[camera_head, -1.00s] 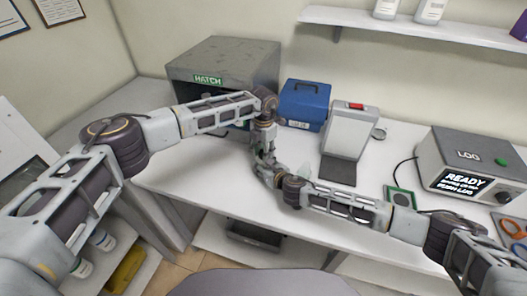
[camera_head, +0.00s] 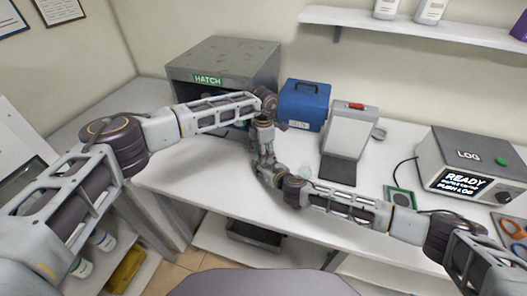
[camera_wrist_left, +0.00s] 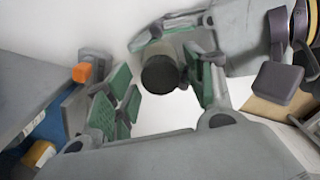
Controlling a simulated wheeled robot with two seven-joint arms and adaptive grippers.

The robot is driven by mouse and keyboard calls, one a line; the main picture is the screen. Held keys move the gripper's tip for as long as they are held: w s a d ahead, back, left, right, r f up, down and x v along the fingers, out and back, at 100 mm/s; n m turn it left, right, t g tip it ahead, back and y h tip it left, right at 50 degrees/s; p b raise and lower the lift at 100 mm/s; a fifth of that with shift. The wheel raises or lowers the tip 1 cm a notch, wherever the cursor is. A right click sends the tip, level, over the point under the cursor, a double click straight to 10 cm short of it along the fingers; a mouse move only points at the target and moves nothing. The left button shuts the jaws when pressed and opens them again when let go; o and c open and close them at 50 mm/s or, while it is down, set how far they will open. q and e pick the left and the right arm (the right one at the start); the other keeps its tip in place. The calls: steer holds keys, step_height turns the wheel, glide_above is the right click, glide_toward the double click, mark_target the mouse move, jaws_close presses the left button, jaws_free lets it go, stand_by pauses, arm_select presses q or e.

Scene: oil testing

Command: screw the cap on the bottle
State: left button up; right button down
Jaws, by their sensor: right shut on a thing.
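A dark round cap (camera_wrist_left: 160,74) shows end-on in the left wrist view, with a pale bottle neck or body partly visible behind it. I cannot tell how tightly the cap sits. My right gripper (camera_wrist_left: 172,50) comes in from the upper right and is shut on the bottle. My left gripper (camera_wrist_left: 160,98) has its green-padded fingers spread wide, one on each side of the cap, and looks open. In the head view the left gripper (camera_head: 262,150) points down and meets the right gripper (camera_head: 266,168) above the table. There the bottle is mostly hidden by the grippers.
The white table (camera_head: 220,180) has free room in front. Behind the grippers stand a grey hatch box (camera_head: 225,58), a blue case (camera_head: 304,104) and a grey-white device (camera_head: 347,138) with a red button.

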arm_select(q)
steer(key=shift+r, duration=0.1)
steer(key=shift+r, duration=2.15)
steer(key=shift+f, duration=0.1)
